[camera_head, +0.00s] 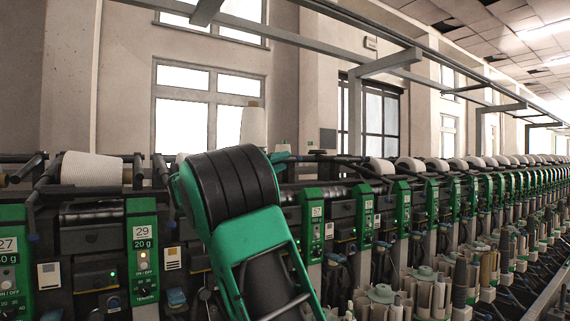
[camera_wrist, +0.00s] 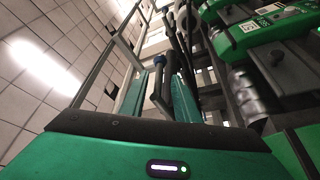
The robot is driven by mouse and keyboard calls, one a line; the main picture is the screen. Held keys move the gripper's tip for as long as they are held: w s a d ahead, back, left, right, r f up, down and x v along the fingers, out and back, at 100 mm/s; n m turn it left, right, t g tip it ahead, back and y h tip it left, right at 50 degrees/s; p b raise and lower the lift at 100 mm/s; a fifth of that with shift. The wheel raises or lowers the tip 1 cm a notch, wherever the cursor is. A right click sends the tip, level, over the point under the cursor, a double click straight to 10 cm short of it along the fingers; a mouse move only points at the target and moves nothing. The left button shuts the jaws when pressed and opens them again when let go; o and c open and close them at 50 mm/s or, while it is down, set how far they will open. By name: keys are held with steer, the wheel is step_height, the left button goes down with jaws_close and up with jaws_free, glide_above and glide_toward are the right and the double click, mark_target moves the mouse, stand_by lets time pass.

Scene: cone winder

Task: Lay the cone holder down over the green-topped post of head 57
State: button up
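The green-topped post of head 57 (camera_head: 313,225) stands just right of my arm in the head view, with its number label and a column of small controls. Dark rods of a cone holder (camera_head: 335,160) show above and behind it. My arm hides much of the machine to the left of this post. In the wrist view my gripper (camera_wrist: 160,82) has its two teal fingers pointing away from me, with a dark rod with a blue end (camera_wrist: 157,62) between them. I cannot tell if the fingers press on it. In the head view my wrist hides most of the fingers.
Posts of heads 29 (camera_head: 141,245) and 27 (camera_head: 9,245) stand on the left, with a white yarn package (camera_head: 92,169) above. A white cone (camera_head: 254,126) stands behind my wrist. More heads run away to the right. Grey rails (camera_head: 390,62) cross overhead.

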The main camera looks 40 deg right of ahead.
mark_target(289, 159)
steer(key=shift+x, duration=2.2)
jaws_close()
